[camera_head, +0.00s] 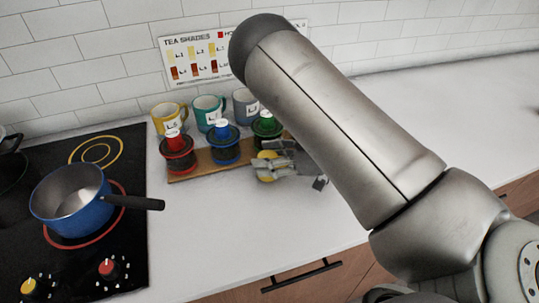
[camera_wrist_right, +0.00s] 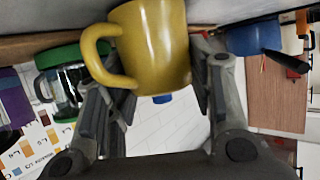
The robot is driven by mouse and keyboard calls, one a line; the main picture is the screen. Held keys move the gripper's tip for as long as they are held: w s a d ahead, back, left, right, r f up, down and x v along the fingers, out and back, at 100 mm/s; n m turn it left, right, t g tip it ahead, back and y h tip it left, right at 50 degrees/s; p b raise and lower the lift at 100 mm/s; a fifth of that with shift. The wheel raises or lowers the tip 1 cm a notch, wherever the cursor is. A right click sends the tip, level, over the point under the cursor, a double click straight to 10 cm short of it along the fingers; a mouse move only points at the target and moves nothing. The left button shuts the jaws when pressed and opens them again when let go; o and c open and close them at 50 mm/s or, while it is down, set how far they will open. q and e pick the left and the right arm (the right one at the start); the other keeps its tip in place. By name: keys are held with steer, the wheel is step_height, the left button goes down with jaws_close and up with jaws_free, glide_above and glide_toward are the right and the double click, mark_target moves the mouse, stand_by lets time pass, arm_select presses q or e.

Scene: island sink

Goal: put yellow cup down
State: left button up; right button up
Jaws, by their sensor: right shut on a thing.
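The yellow cup (camera_wrist_right: 150,45) fills the top middle of the right wrist view, with its handle pointing left. My right gripper (camera_wrist_right: 155,95) has its fingers on either side of it and is shut on it. In the head view the gripper (camera_head: 278,165) is low over the counter, by the right end of the wooden board, and mostly covers the cup; only small yellow patches (camera_head: 265,176) show. I cannot tell whether the cup's base touches a surface. My left gripper is not in view.
Red-, blue- and green-lidded jars (camera_head: 177,152) stand on the wooden board (camera_head: 188,177), close to the gripper. Several mugs (camera_head: 208,110) stand behind them, including another yellow one (camera_head: 168,115). A blue pot (camera_head: 72,199) sits on the stove at left. The front counter (camera_head: 230,235) is clear.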

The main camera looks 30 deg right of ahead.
steer(key=shift+f, duration=0.15)
steer(key=o, duration=0.6)
steer(key=shift+o, duration=0.9)
